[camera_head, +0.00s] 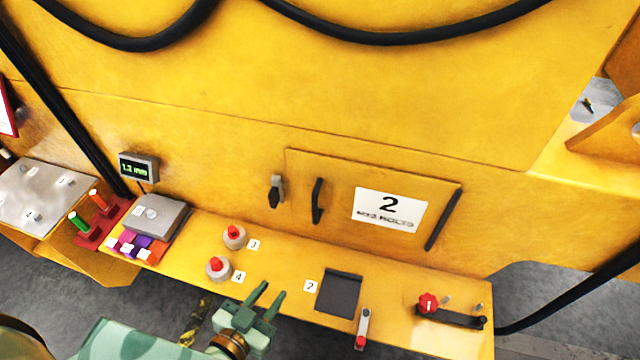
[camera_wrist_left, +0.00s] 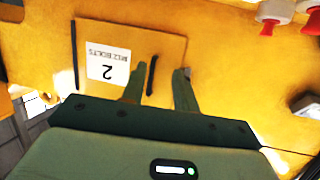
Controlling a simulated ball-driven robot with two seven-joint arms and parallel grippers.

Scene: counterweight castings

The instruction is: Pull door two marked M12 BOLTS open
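Door two (camera_head: 340,175) is a yellow panel set flush in the yellow machine wall, with a white label (camera_head: 390,210) reading 2 and M12 BOLTS. It looks shut. A black bar handle (camera_head: 318,200) stands at its left side, and a dark hinge strip (camera_head: 443,218) runs along its right edge. A grey and black latch (camera_head: 276,190) sits just left of the door. My left gripper (camera_head: 270,296) is open and empty, below and apart from the handle. In the left wrist view the handle (camera_wrist_left: 152,75) appears between my fingers (camera_wrist_left: 159,72). My right gripper is out of view.
A yellow ledge below the door carries two red-topped knobs (camera_head: 234,237), a dark square pad (camera_head: 338,293), a red-tipped lever (camera_head: 363,328) and a red knob on a black bar (camera_head: 429,303). A grey box (camera_head: 158,217) and small display (camera_head: 138,167) stand left.

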